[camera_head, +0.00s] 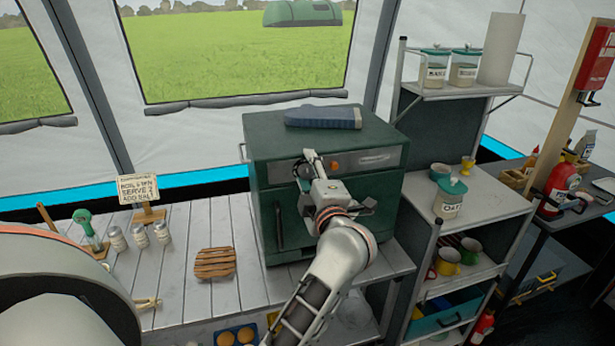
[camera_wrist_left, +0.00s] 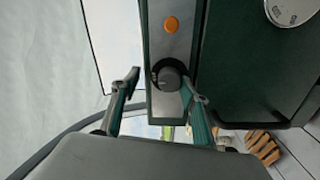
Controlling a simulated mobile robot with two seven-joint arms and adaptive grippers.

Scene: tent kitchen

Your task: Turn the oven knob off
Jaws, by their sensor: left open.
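The green oven (camera_head: 325,140) stands on the slatted table, with a grey control strip along the top of its front. The dark round oven knob (camera_wrist_left: 168,76) shows on that strip in the left wrist view, below an orange light (camera_wrist_left: 171,25). My left gripper (camera_head: 312,166) is at the left part of the strip and largely covers the knob in the head view. In the wrist view the gripper (camera_wrist_left: 160,82) is open, its fingertips on either side of the knob. I cannot tell whether they touch it. My right gripper is not in view.
A blue-grey case (camera_head: 323,117) lies on the oven top. A wooden slatted trivet (camera_head: 214,263) and several shakers (camera_head: 139,235) are on the table left of the oven. A shelf unit (camera_head: 480,210) with jars and mugs stands close on the right.

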